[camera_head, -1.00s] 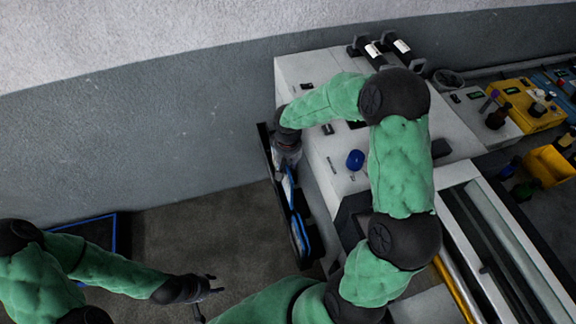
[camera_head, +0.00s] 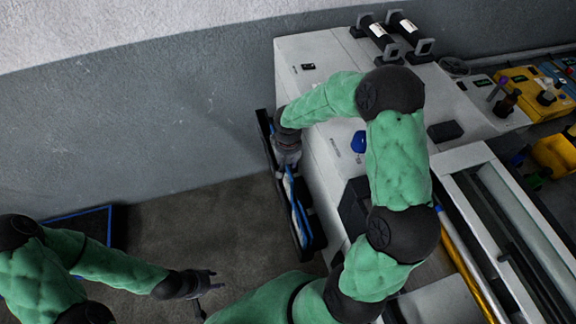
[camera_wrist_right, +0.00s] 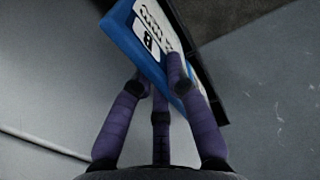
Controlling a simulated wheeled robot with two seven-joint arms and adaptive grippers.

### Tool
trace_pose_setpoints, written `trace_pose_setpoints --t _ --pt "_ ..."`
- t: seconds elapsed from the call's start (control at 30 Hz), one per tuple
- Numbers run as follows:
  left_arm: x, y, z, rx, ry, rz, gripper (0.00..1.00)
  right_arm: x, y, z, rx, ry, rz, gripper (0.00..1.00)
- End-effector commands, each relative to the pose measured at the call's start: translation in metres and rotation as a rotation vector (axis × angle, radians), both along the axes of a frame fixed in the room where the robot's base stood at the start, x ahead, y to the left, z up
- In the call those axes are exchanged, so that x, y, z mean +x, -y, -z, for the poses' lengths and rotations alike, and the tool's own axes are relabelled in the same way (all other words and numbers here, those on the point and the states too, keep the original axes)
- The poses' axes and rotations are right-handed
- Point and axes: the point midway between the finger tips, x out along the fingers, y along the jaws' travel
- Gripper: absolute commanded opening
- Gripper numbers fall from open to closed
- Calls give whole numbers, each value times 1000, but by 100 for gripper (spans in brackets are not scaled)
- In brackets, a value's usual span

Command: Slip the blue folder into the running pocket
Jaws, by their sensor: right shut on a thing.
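The blue folder (camera_wrist_right: 150,58) is in my right gripper (camera_wrist_right: 160,75), with a white label marked "B" facing the wrist camera. In the head view my right gripper (camera_head: 287,160) is at the black pocket rack (camera_head: 312,238) on the left side of the white machine. A blue edge (camera_head: 299,214) runs down inside the rack below the gripper; whether it is the held folder or another one I cannot tell. In the wrist view a dark rack edge (camera_wrist_right: 207,75) is right beside the folder. My left gripper (camera_head: 205,283) is open and empty above the floor.
A blue-edged dark mat or tray (camera_head: 85,225) lies on the floor at left. The floor (camera_head: 200,225) between is clear. Yellow bins (camera_head: 556,155) are at far right.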

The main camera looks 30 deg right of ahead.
Motion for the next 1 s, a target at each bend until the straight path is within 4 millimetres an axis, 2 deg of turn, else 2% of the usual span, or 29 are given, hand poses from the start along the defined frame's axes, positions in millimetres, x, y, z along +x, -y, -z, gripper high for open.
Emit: trace_pose_setpoints --t 0.57,1.0 --pt "0 0 5 0 0 0 40 0 0 6 0 1 0 0" --pt "0 0 19 0 0 0 40 1 0 21 0 2 1 0"
